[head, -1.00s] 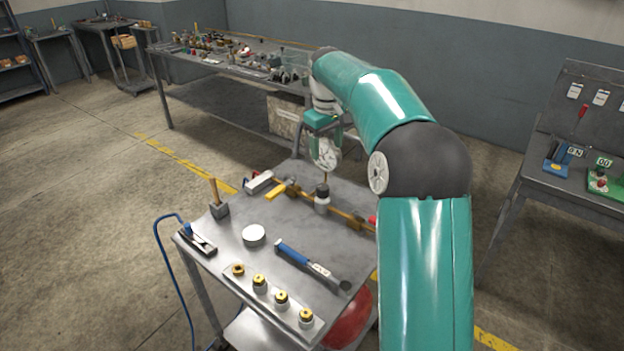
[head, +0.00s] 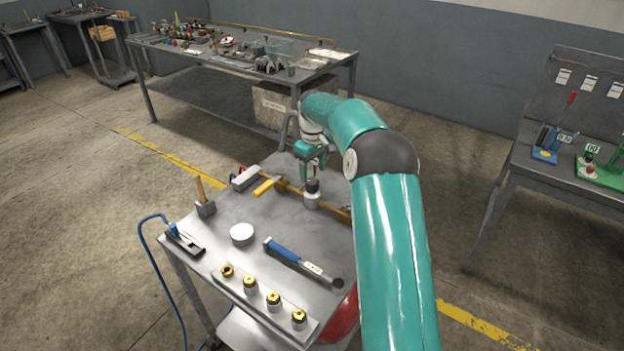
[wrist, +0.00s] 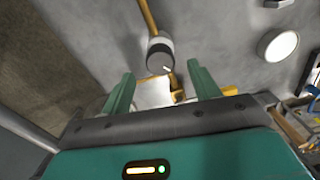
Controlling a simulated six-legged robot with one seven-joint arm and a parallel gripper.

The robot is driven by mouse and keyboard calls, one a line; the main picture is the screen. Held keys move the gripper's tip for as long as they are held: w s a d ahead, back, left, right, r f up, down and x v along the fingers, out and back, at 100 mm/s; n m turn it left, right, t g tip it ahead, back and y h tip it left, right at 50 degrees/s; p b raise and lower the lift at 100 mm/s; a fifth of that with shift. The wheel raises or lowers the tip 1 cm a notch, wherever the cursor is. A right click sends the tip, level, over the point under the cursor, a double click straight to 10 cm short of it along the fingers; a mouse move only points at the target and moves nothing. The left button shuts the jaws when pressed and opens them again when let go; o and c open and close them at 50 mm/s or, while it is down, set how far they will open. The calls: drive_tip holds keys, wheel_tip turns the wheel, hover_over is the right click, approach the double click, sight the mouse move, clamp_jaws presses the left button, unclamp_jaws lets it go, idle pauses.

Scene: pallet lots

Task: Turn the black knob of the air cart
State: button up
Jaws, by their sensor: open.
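The air cart (head: 215,240) is a grey metal-topped cart in front of me. A knob with a black top (head: 312,186) and a pale collar stands upright on a brass pipe (head: 338,213) across the cart top. In the wrist view the black knob (wrist: 160,62) shows end-on, just beyond and between the two teal fingers. My gripper (wrist: 160,90) is open and empty. In the head view my gripper (head: 311,170) hangs over the far side of the cart, just behind the knob, and does not appear to touch it.
The cart top holds a wooden-handled hammer (head: 204,200), a white round tin (head: 242,234), a blue-handled torque wrench (head: 300,261) and a strip of brass fittings (head: 262,300). A cluttered workbench (head: 240,60) stands behind. Another bench (head: 560,185) stands at right.

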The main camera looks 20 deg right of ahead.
sight(312, 181)
drive_tip(key=f, duration=0.4)
drive_tip(key=shift+w+f, duration=0.25)
drive_tip(key=shift+f, duration=0.15)
drive_tip(key=shift+s+r, duration=0.1)
drive_tip(key=c, duration=1)
drive_tip(key=shift+o, duration=0.2)
drive_tip(key=shift+m, duration=0.5)
drive_tip(key=o, duration=1)
drive_tip(key=shift+c, duration=0.2)
drive_tip(key=shift+r, duration=0.1)
wheel_tip(312, 181, up, 14)
drive_tip(key=shift+f, duration=0.2)
